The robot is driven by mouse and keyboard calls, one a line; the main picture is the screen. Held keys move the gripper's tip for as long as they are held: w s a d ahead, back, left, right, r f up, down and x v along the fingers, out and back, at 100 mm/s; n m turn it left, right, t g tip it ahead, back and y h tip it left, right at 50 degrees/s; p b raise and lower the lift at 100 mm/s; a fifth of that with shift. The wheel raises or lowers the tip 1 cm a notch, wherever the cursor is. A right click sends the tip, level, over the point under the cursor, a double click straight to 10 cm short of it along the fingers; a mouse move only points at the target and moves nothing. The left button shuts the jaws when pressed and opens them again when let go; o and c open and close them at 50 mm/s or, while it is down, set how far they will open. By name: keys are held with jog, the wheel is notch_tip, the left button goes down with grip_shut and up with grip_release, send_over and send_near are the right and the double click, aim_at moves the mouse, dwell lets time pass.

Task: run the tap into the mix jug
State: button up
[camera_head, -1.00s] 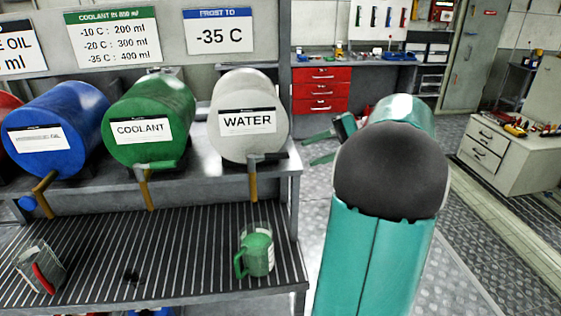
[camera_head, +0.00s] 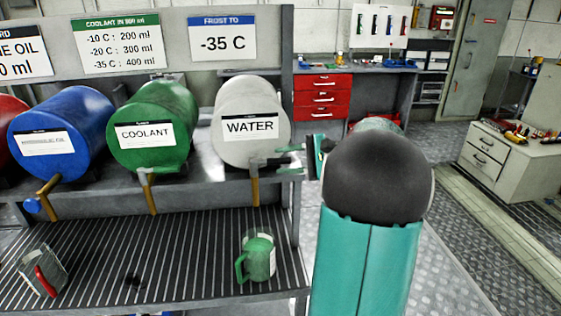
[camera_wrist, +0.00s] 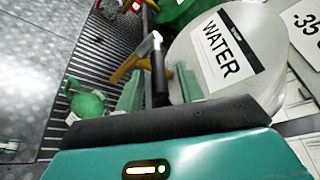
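The white drum labelled WATER (camera_head: 250,98) lies on the shelf, with its tap (camera_head: 254,172) at the front and a brass spout pointing down. The mix jug (camera_head: 258,258), clear with green contents and a green handle, stands on the slatted rack below that spout. My gripper (camera_head: 290,161) is at the right side of the water tap, fingers apart, pointing left. In the wrist view the tap (camera_wrist: 153,65) shows between the two green fingers (camera_wrist: 158,92), and the jug (camera_wrist: 88,105) is at the left. I cannot tell whether a finger touches the tap lever.
The green COOLANT drum (camera_head: 152,130) and a blue drum (camera_head: 60,135) stand to the left with their own taps. A grey and red container (camera_head: 43,272) stands on the rack's left. Signs above read coolant amounts and -35 C (camera_head: 222,38). Open floor lies to the right.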

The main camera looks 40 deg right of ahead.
jog(key=shift+x, duration=0.85)
grip_shut()
jog(key=shift+a, duration=0.1)
jog(key=m+t+h, duration=0.1)
jog(key=s+a+m+h, duration=0.1)
jog(key=h, duration=0.1)
jog(key=shift+s+a+r+m+t, duration=0.15)
jog(key=shift+m+t, duration=0.25)
jog(key=shift+s+a+m+t+h, duration=0.2)
jog(key=shift+m+h, duration=0.3)
jog(key=shift+h, duration=0.15)
jog(key=shift+s+a+m+t+h, duration=0.15)
jog(key=shift+m+t+h, duration=0.05)
jog(key=shift+m+h, duration=0.4)
grip_release()
